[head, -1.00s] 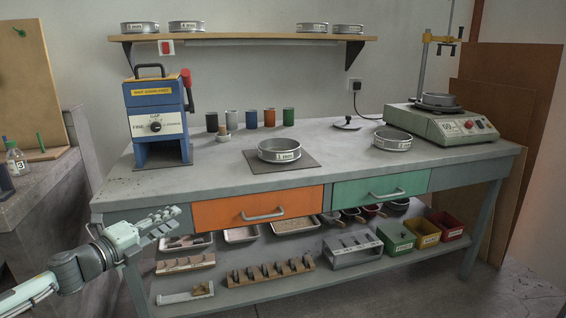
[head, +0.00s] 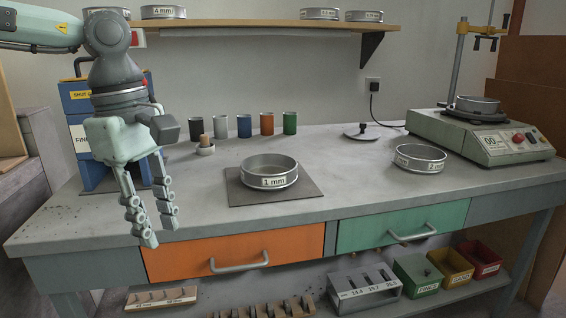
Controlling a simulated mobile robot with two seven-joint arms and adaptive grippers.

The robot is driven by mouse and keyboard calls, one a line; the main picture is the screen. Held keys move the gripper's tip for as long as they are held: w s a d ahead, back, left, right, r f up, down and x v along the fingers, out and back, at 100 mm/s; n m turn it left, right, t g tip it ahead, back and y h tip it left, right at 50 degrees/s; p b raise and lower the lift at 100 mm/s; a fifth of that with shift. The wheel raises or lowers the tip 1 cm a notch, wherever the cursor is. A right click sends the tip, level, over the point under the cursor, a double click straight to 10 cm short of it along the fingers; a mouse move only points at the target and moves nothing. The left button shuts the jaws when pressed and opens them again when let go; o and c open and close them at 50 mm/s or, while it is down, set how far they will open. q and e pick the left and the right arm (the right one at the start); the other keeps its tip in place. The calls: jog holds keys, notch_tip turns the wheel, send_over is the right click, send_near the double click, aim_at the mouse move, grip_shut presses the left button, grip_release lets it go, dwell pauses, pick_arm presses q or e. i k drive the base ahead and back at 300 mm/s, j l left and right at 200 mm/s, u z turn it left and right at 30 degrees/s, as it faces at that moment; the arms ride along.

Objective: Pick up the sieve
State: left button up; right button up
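A round metal sieve labelled 1 mm (head: 269,172) lies flat on a dark square mat (head: 240,196) in the middle of the bench. A second sieve (head: 419,159), its label partly reading 2, sits on the bench to the right. A third sieve (head: 477,105) is on top of the shaker. Several more are on the wall shelf, one labelled 4 mm (head: 163,12). My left gripper (head: 160,234) hangs fingers-down over the bench's front left, left of the 1 mm sieve. Its fingers are apart and empty. My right gripper is out of view.
The blue crusher (head: 80,135) stands behind my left gripper. The shaker (head: 482,138) is at the right. Bare bench lies between the mat and the 2 sieve.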

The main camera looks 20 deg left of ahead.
aim_at(263, 172)
jog(key=i, duration=1.15)
